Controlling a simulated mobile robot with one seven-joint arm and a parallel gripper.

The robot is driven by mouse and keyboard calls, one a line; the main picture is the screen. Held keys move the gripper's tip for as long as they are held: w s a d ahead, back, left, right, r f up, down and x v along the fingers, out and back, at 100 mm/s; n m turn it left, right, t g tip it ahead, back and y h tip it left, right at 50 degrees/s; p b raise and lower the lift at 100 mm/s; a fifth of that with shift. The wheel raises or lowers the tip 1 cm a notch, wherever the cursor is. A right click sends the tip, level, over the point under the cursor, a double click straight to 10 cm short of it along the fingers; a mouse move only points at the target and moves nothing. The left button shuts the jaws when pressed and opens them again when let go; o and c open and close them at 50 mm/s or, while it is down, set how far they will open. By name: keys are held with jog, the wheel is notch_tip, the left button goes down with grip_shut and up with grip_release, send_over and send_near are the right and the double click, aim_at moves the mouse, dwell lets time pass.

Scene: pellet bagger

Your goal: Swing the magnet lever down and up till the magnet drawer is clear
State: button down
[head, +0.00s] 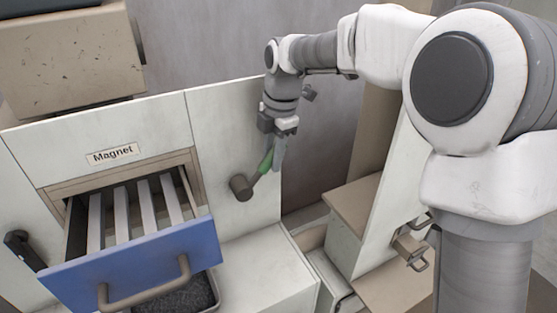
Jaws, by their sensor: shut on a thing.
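The magnet lever (255,177) is on the white panel right of the drawer, with a dark round hub and a green handle tilted up to the right. My gripper (274,150) is at the handle's upper end and is shut on it; the fingers partly hide the grip. The magnet drawer (134,262) has a blue front with a beige handle and is pulled open under the "Magnet" label (113,154). Several pale grey bars (145,206) lie across its inside. I cannot tell whether bits cling to the bars.
A tray of dark grains (188,297) sits below the drawer, partly hidden by it. A beige box (72,58) stands at the upper left. A black handle (22,249) is at the far left. A beige cabinet with a latch (410,245) is at the right.

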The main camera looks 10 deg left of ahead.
aim_at(259, 167)
jog(key=s+a+r+t+h, duration=0.1)
jog(key=s+a+r+t+h+p, duration=0.1)
jog(key=shift+a+h, duration=0.35)
jog(key=shift+h, duration=0.05)
jog(key=shift+s+a+r+t+h+p, duration=0.2)
jog(key=shift+s+a+t+h, duration=0.25)
jog(key=shift+a+t+h, duration=0.2)
jog(key=shift+s+a+r+t+h+p, duration=0.2)
jog(key=shift+s+a+t+h, duration=0.3)
jog(key=shift+h, duration=0.25)
jog(key=shift+a, duration=0.1)
jog(key=c, duration=0.6)
grip_release()
jog(key=v, duration=1.7)
jog(key=shift+a+r, duration=0.1)
